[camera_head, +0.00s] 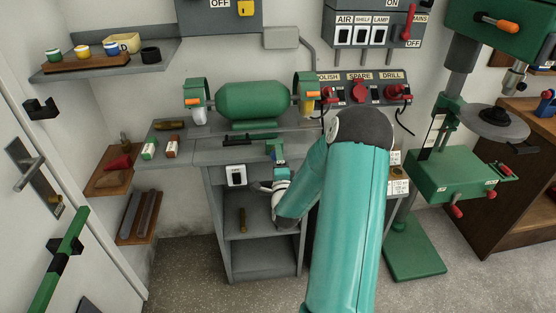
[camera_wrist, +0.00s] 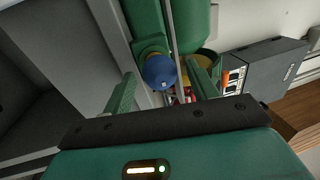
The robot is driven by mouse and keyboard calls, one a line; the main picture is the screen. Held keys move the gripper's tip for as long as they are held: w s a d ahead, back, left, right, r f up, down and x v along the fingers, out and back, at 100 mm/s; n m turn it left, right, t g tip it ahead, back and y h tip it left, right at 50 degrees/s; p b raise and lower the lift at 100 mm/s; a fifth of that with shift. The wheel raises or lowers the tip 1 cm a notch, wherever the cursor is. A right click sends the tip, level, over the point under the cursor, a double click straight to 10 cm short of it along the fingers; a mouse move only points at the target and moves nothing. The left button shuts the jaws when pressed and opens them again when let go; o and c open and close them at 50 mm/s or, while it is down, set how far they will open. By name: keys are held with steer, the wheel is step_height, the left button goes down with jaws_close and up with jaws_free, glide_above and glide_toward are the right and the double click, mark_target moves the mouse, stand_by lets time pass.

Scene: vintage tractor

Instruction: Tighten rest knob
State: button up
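A round blue knob (camera_wrist: 158,72) shows in the wrist view on a green mount, with a small pale mark on its face. I take it for the rest knob. My gripper (camera_wrist: 163,82) is open, with one green finger on each side of the knob and gaps between; I cannot tell whether the fingertips reach level with it. In the head view my gripper (camera_head: 276,151) is at the front edge of the bench, below the green bench grinder (camera_head: 254,103). The knob is hard to make out there.
The grey bench (camera_head: 210,153) has a white switch (camera_head: 236,176) on its front, left of my arm. Small boxes (camera_head: 172,146) stand on its left end. A dark socket panel (camera_head: 360,90) is behind, and a green drill press (camera_head: 455,175) stands right.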

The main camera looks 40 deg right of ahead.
steer(key=v, duration=1.4)
steer(key=shift+w, duration=0.2)
